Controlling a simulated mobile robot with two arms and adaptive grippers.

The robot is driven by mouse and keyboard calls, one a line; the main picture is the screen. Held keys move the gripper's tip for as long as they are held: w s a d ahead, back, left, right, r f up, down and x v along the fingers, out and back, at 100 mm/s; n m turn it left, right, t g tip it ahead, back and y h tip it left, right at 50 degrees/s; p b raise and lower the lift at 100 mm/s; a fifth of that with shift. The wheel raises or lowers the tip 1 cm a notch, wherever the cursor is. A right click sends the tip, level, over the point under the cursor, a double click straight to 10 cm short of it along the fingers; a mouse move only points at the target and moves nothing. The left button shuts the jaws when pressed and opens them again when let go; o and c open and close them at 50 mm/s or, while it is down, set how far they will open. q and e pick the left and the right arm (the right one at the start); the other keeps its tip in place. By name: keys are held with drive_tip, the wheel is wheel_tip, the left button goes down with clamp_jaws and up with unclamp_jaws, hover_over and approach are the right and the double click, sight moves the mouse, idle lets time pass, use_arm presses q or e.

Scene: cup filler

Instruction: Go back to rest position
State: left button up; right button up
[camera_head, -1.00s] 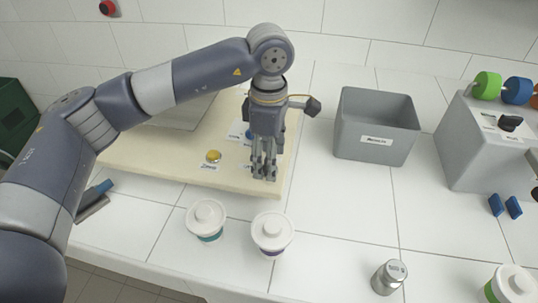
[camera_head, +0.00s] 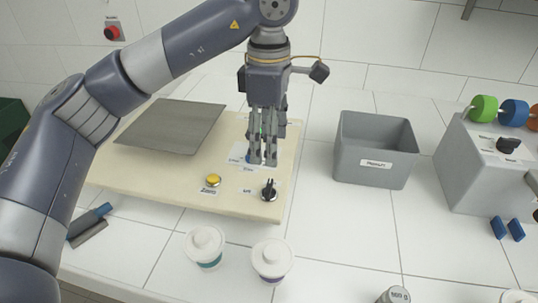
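My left gripper (camera_head: 263,150) hangs fingers-down above the cream board (camera_head: 150,182), near its back right part. Its fingers look close together, with nothing seen between them; whether they are fully shut is unclear. Behind the fingers is a blue button (camera_head: 249,158), partly hidden. A black switch (camera_head: 269,190) and a yellow button (camera_head: 213,180) labelled Zero are on the board in front of the gripper. My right gripper does not show.
A grey plate (camera_head: 175,125) lies on the board. Two white lidded cups (camera_head: 204,245) (camera_head: 272,259) stand in front. A grey bin (camera_head: 374,178) and a grey machine (camera_head: 470,155) with coloured knobs stand right. A metal weight (camera_head: 393,296) is at the bottom edge. Tiles between are clear.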

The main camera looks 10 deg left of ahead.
use_arm(q)
drive_tip(key=shift+r, duration=0.35)
